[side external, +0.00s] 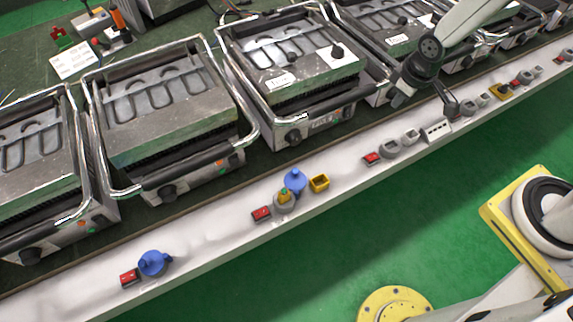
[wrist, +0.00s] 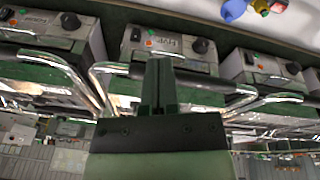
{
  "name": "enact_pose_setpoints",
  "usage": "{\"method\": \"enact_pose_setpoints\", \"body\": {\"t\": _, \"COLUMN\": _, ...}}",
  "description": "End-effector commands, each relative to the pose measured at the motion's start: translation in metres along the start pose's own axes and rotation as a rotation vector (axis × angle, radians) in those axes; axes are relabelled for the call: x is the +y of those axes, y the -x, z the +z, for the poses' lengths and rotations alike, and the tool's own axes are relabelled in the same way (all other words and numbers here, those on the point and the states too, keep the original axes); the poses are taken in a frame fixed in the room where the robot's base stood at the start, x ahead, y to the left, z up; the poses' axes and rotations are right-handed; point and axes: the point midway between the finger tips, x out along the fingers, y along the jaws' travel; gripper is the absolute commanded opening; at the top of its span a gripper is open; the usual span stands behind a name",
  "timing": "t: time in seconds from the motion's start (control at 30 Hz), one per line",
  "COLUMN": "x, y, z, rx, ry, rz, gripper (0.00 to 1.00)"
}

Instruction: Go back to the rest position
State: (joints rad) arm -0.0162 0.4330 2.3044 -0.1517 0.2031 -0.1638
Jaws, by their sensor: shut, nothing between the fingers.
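My gripper (side external: 399,97) is in the upper right of the side external view, above the row of grills and near the white ledge. In the wrist view its two dark fingers (wrist: 158,85) are together with nothing between them. It appears apart from the grills, though the exact gap is hard to judge. The wrist view looks at the fronts of several grills, upside down, with a dark knob (wrist: 199,46) on the middle one.
Several metal grills (side external: 165,95) with protruding handles stand in a row. The white ledge (side external: 210,232) carries red switches (side external: 261,213), a blue part (side external: 152,262), another blue part (side external: 295,181) and a yellow part (side external: 319,183). Green floor (side external: 340,240) lies in front.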

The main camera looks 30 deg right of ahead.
Motion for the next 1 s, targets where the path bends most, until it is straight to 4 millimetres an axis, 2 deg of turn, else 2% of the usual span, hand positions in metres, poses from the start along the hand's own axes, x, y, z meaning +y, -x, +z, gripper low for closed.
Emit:
{"method": "enact_pose_setpoints", "body": {"t": 0.03, "x": 0.000, "y": 0.011, "z": 0.003, "rx": 0.007, "ry": -0.031, "rz": 0.001, "gripper": 0.00}}
{"method": "enact_pose_setpoints", "body": {"t": 0.2, "x": -0.003, "y": 0.041, "z": 0.018, "rx": 0.016, "ry": -0.128, "rz": -0.001, "gripper": 0.00}}
{"method": "enact_pose_setpoints", "body": {"t": 0.5, "x": -0.012, "y": 0.080, "z": 0.045, "rx": 0.030, "ry": -0.281, "rz": -0.015, "gripper": 0.00}}
{"method": "enact_pose_setpoints", "body": {"t": 0.7, "x": -0.015, "y": 0.088, "z": 0.054, "rx": 0.033, "ry": -0.325, "rz": -0.021, "gripper": 0.00}}
{"method": "enact_pose_setpoints", "body": {"t": 1.0, "x": -0.016, "y": 0.089, "z": 0.056, "rx": 0.031, "ry": -0.330, "rz": -0.023, "gripper": 0.00}}
